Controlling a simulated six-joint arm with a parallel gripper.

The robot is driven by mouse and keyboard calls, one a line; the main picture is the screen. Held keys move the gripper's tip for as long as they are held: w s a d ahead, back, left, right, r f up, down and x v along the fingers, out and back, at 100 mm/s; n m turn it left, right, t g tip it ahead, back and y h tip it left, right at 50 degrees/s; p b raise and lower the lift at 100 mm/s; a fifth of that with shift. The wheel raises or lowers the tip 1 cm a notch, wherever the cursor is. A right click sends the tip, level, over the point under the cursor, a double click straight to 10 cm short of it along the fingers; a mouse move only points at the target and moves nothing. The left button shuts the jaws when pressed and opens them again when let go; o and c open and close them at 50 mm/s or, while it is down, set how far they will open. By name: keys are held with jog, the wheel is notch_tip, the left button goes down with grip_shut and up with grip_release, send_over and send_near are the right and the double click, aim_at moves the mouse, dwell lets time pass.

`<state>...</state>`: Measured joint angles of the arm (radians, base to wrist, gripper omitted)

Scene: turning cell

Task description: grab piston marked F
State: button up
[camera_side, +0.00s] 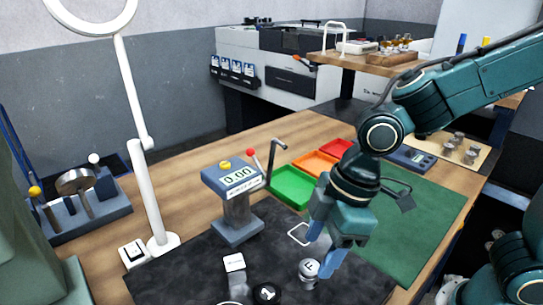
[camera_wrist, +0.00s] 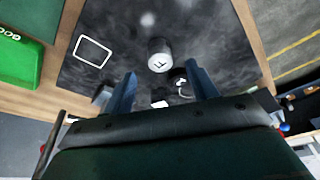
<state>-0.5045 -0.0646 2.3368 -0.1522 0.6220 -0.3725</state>
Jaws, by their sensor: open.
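The piston marked F (camera_side: 309,269) is a short grey metal cylinder with a pale top bearing a dark F. It stands upright on the black mat (camera_side: 180,284). In the wrist view the piston (camera_wrist: 159,54) lies a little beyond the fingertips, roughly centred between them. My gripper (camera_side: 324,247) is open and empty, pointing down beside and above the piston. In the side view one finger passes close to the piston's right side; I cannot tell whether it touches. In the wrist view both blue fingers of my gripper (camera_wrist: 163,78) show apart.
A gauge with a 0.00 display (camera_side: 237,190) stands behind. Green (camera_side: 292,186), orange (camera_side: 315,163) and red (camera_side: 338,148) trays lie farther back. A white lamp post (camera_side: 145,150) rises at left.

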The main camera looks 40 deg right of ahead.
aim_at(311, 267)
jog(key=shift+f, duration=0.25)
jog(key=shift+a+f, duration=0.1)
jog(key=shift+f, duration=0.05)
jog(key=shift+x, duration=2.45)
jog(key=shift+w, duration=0.1)
jog(key=c, duration=1.1)
